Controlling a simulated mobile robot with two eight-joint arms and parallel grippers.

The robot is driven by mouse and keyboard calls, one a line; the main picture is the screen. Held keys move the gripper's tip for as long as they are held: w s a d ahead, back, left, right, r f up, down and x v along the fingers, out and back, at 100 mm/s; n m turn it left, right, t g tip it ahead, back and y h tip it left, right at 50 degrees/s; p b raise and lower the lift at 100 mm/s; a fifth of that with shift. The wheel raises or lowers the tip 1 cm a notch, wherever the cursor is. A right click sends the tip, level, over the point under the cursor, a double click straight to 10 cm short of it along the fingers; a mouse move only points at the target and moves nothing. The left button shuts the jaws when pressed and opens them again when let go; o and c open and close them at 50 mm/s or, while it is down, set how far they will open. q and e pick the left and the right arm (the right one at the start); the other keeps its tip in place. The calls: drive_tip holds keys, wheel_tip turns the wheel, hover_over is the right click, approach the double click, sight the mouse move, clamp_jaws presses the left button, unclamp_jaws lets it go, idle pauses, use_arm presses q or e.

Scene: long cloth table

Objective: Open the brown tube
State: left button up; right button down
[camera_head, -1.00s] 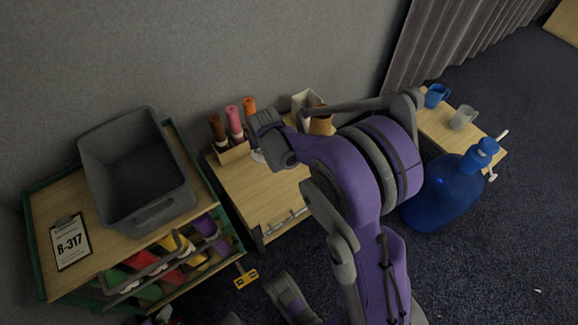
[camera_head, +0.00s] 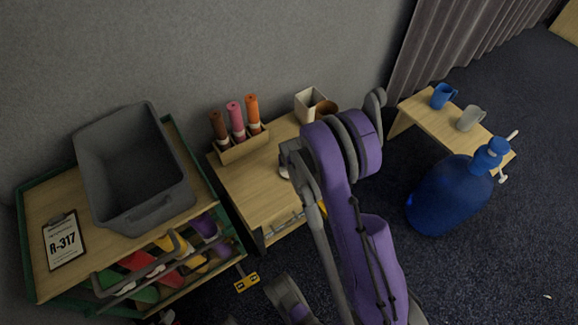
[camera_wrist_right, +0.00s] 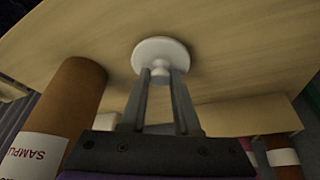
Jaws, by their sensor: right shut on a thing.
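A wide brown tube (camera_head: 327,107) stands near the back of the small wooden table, partly hidden by my arm. In the right wrist view it is the large brown tube (camera_wrist_right: 75,95) at left, with a white SAMPLE label. My right gripper (camera_head: 287,165) is over the table, in front of the tube. In the wrist view its fingers (camera_wrist_right: 160,80) are shut on the stem of a white round cap (camera_wrist_right: 160,52). The cap is apart from the tube; I cannot tell whether it touches the table. The tube's end is not clear.
A wooden holder (camera_head: 245,149) carries a thinner brown tube (camera_head: 218,127), a pink tube (camera_head: 236,118) and an orange tube (camera_head: 252,110). A cart with a grey bin (camera_head: 130,165) is at left. The table's front left is clear.

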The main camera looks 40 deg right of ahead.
drive_tip(key=shift+f, duration=0.25)
drive_tip(key=shift+f, duration=0.1)
drive_tip(key=shift+f, duration=0.15)
drive_tip(key=c, duration=0.6)
unclamp_jaws()
drive_tip(key=shift+c, duration=0.2)
drive_tip(key=shift+r, duration=0.2)
